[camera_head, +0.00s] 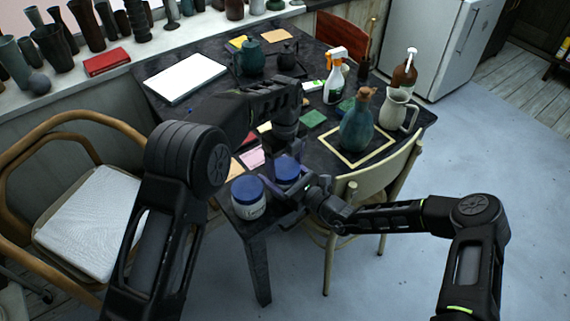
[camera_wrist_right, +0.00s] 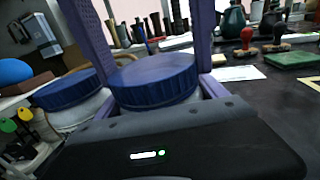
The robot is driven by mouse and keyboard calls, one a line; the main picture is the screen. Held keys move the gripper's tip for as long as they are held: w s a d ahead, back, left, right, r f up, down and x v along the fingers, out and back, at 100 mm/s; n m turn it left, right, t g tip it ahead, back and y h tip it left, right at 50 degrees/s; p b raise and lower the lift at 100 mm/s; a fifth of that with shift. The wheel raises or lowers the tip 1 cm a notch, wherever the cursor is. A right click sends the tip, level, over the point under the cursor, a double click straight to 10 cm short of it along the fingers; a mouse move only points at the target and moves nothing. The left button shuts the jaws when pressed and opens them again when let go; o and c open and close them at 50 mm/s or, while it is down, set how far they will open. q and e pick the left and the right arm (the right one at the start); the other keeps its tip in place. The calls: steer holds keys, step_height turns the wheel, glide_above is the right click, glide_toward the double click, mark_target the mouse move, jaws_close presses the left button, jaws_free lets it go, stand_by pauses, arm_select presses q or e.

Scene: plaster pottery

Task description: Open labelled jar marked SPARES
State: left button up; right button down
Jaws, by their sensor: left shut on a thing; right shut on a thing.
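Two white jars with blue lids stand at the table's near corner. The nearer jar (camera_head: 249,210) has dark writing on its label, too small to read surely. The other jar's blue lid (camera_head: 287,168) shows between my grippers, and its label is hidden. My right gripper (camera_head: 284,190) is shut on this jar from the right. In the right wrist view its blue lid (camera_wrist_right: 155,80) sits between two purple fingers. My left gripper (camera_head: 286,153) comes down from above onto the lid and is shut on it; its fingertips are partly hidden. The lid appears seated on the jar.
A blue-green bottle (camera_head: 357,131) stands on a yellow-edged square to the right, beside a white pitcher (camera_head: 397,110). A spray bottle (camera_head: 335,75) and teal teapot (camera_head: 249,57) stand farther back. A chair (camera_head: 378,170) is close to the right gripper.

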arm_select(q)
steer(key=n, duration=0.5)
steer(key=shift+n, duration=0.3)
steer(key=n, duration=0.4)
steer(key=o, duration=1.6)
steer(key=shift+c, duration=0.2)
steer(key=shift+r, duration=0.15)
steer(key=shift+r, duration=2.15)
steer(key=shift+c, duration=0.4)
